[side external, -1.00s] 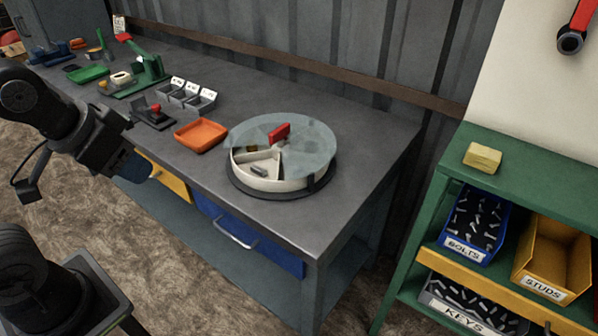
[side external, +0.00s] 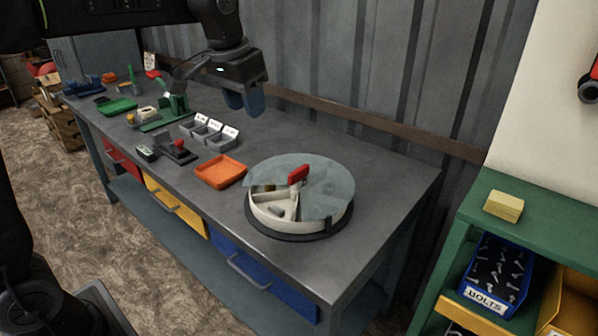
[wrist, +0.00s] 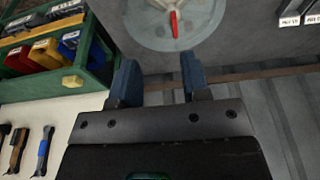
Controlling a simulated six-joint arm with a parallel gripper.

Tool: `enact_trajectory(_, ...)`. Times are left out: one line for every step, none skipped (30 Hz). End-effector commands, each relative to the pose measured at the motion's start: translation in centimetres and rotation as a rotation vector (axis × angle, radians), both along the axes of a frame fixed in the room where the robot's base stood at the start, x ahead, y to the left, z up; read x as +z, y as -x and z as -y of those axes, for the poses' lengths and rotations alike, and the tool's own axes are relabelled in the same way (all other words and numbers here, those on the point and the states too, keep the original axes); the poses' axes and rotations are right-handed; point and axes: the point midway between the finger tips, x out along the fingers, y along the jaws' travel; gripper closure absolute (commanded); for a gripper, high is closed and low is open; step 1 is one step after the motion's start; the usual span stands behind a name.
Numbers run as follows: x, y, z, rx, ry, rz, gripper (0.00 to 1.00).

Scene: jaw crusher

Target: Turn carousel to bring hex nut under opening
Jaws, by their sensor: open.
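The carousel (side external: 268,214) is a round cream tray with divided compartments on a dark base, near the right end of the grey bench. A grey see-through lid (side external: 325,187) covers most of it, with an open sector at the front left. A small grey part (side external: 276,211) lies in the open sector; I cannot tell if it is a hex nut. A red handle (side external: 298,174) stands up at the lid's middle. It also shows in the wrist view (wrist: 174,24). My gripper (side external: 246,106) is open and empty, above the bench's back, up and left of the carousel.
An orange tray (side external: 221,172) sits just left of the carousel. Three grey labelled bins (side external: 209,134) and a small device with a red knob (side external: 178,149) stand farther left. A green shelf (side external: 470,215) with a yellow block (side external: 504,206) stands to the right.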

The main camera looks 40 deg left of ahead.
Motion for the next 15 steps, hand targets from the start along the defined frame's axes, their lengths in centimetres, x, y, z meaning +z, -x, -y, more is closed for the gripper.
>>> enact_trajectory(-0.5, -2.4, -0.3, 0.001, 0.0, -0.027, 0.57)
enact_trajectory(-0.8, -3.5, -0.4, 0.001, 0.0, -0.042, 0.57)
enact_trajectory(-1.2, -5.1, -0.6, 0.001, 0.0, -0.059, 0.57)
enact_trajectory(-1.6, -6.2, -0.7, 0.002, 0.0, -0.072, 0.57)
enact_trajectory(-2.0, -7.3, -0.8, 0.001, 0.001, -0.086, 0.57)
enact_trajectory(-2.7, -8.7, -1.0, 0.002, 0.001, -0.104, 0.57)
enact_trajectory(-3.2, -9.7, -1.1, 0.001, 0.002, -0.116, 0.57)
enact_trajectory(-3.8, -10.6, -1.3, 0.002, 0.002, -0.131, 0.57)
enact_trajectory(-4.7, -11.8, -1.4, 0.001, 0.003, -0.148, 0.57)
enact_trajectory(-5.4, -12.7, -1.6, 0.002, 0.003, -0.16, 0.57)
enact_trajectory(-6.0, -13.4, -1.7, 0.001, 0.004, -0.172, 0.57)
enact_trajectory(-7.0, -14.3, -1.9, 0.001, 0.005, -0.187, 0.57)
enact_trajectory(-7.6, -14.9, -2.0, 0.001, 0.005, -0.196, 0.57)
enact_trajectory(-8.2, -15.4, -2.1, 0.001, 0.006, -0.206, 0.57)
enact_trajectory(-8.9, -16.0, -2.2, 0.0, 0.006, -0.217, 0.57)
